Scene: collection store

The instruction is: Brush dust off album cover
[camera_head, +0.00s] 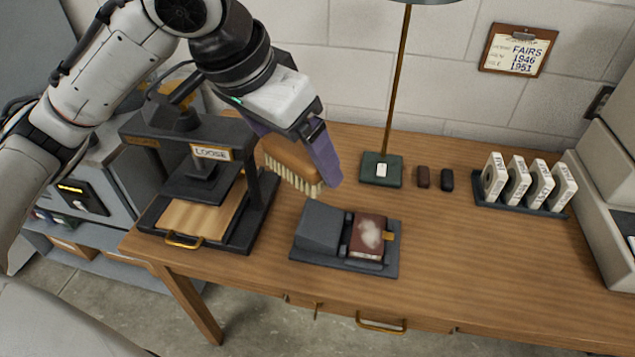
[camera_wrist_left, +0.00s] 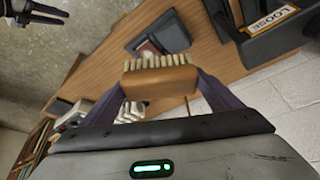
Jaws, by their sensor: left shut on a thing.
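My left gripper (camera_head: 292,158) is shut on a wooden brush (camera_head: 291,160) with pale bristles pointing down. The brush also shows between the fingers in the left wrist view (camera_wrist_left: 158,82). It hangs in the air above the table, behind and a little left of the album. The album (camera_head: 367,236) has a dark red cover with a pale dusty patch (camera_head: 371,233). It rests on a dark grey stand (camera_head: 318,229), beside a sloped grey block. The bristles are apart from the cover. My right gripper is not seen in the head view; a dark gripper shows at the wrist view's top left corner (camera_wrist_left: 30,12).
A dark press labelled LOOSE (camera_head: 210,153) stands left of the brush. A lamp base (camera_head: 381,170), two small dark blocks (camera_head: 423,177) and a rack of white labelled pieces (camera_head: 520,207) stand further right. The table front right (camera_head: 480,275) is clear.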

